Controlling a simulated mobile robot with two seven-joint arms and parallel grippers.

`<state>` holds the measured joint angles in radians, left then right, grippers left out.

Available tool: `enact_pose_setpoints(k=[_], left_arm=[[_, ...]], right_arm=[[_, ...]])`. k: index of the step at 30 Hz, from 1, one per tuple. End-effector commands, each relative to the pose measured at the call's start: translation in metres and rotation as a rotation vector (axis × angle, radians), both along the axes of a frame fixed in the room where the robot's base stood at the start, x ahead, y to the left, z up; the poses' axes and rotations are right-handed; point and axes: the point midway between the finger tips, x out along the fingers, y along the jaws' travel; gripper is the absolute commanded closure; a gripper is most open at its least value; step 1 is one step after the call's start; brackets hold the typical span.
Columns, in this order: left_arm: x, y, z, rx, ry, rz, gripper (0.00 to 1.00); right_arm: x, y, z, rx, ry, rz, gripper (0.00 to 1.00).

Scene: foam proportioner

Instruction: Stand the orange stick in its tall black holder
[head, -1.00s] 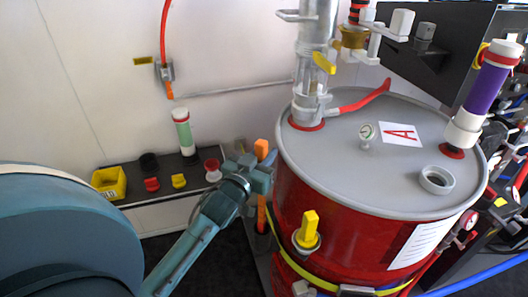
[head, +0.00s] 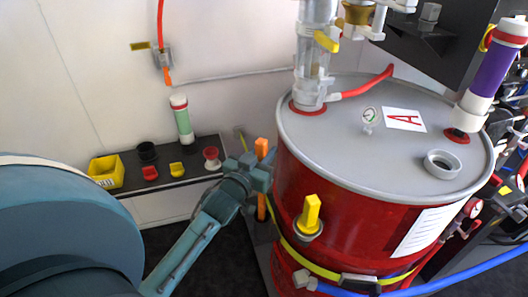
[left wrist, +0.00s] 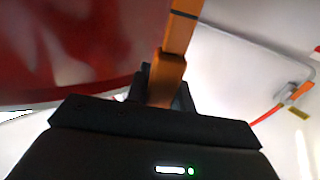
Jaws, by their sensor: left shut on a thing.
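My left gripper (head: 261,172) is shut on the orange stick (head: 261,206) beside the red drum. The stick stands roughly upright, with its top above the jaws and its lower part below them. In the left wrist view the orange stick (left wrist: 176,45) passes up from between the dark fingers (left wrist: 160,88). A dark holder (head: 262,230) shows at the stick's lower end, close to the drum's left side. I cannot tell whether the stick's end is inside it or just above it. My right gripper is not in view.
The red drum (head: 345,220) with its grey lid stands close to the right of the gripper. A dark shelf (head: 190,172) along the wall carries a yellow bin (head: 106,171), small caps and a green-and-white tube (head: 182,120). A yellow valve handle (head: 311,213) juts from the drum.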

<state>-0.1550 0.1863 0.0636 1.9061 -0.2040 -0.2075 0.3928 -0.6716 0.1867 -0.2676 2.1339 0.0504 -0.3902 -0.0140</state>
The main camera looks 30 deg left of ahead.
Motion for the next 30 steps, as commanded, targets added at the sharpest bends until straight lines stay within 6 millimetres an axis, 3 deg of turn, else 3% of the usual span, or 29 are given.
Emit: enact_pose_setpoints(k=[1,2,11,22,30], left_arm=[[0.000,0.000,0.001,0.000,-0.001,0.000,1.00],[0.000,0.000,0.001,0.000,-0.001,0.000,0.75],[0.000,0.000,0.000,0.000,-0.001,0.000,0.51],[-0.009,-0.001,-0.002,-0.001,0.003,-0.001,0.51],[-0.063,-0.005,-0.002,0.000,0.005,0.001,0.51]], right_arm=[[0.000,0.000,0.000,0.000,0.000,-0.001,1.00],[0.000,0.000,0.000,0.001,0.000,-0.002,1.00],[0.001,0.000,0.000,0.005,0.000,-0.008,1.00],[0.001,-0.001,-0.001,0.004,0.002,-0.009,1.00],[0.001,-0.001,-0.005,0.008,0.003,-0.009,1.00]])
